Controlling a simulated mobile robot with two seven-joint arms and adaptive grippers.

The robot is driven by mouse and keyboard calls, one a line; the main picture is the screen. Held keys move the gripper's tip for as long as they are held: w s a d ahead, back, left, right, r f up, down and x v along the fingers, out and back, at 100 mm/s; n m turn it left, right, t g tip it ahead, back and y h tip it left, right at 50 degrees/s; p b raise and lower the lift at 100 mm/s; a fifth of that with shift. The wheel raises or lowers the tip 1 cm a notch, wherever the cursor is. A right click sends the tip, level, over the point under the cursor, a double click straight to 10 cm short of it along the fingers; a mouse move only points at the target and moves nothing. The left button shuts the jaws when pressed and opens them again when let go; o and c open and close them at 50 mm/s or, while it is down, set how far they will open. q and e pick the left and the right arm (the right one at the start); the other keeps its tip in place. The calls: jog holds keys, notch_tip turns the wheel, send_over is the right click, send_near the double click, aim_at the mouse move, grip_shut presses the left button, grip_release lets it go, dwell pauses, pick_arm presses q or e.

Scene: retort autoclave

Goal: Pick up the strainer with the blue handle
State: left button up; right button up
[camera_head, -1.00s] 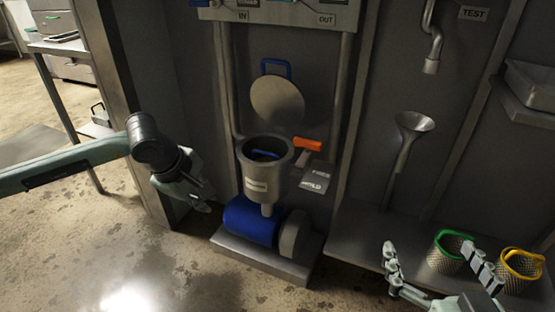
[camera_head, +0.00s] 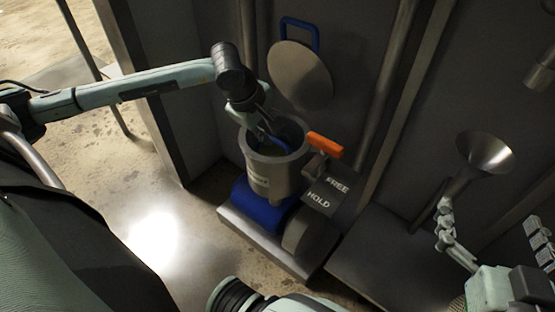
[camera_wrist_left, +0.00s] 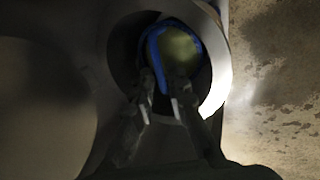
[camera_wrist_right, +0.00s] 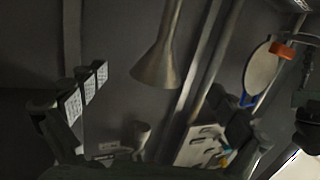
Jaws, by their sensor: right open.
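The strainer's blue handle (camera_head: 273,142) shows inside the round metal pot (camera_head: 272,180); the strainer body is hidden by the pot wall. In the left wrist view the blue handle (camera_wrist_left: 153,48) arches over a pale round patch inside the pot. My left gripper (camera_head: 262,128) reaches down into the pot mouth at the handle. In the left wrist view its fingertips (camera_wrist_left: 162,90) stand slightly apart, with one side of the handle between or just beyond them; contact is unclear. My right gripper (camera_head: 490,232) is open and empty at the lower right.
A round lid (camera_head: 300,78) with a blue handle stands against the wall behind the pot. An orange lever (camera_head: 325,145) juts out at the pot's right, above a FREE/HOLD plate (camera_head: 328,190). A metal funnel (camera_head: 485,152) is at the right.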

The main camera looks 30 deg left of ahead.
aim_at(275, 140)
pick_arm(q)
jog(key=x, duration=0.4)
jog(key=shift+w+f, duration=0.2)
jog(key=shift+f, duration=0.1)
grip_shut()
jog(key=shift+r, duration=0.15)
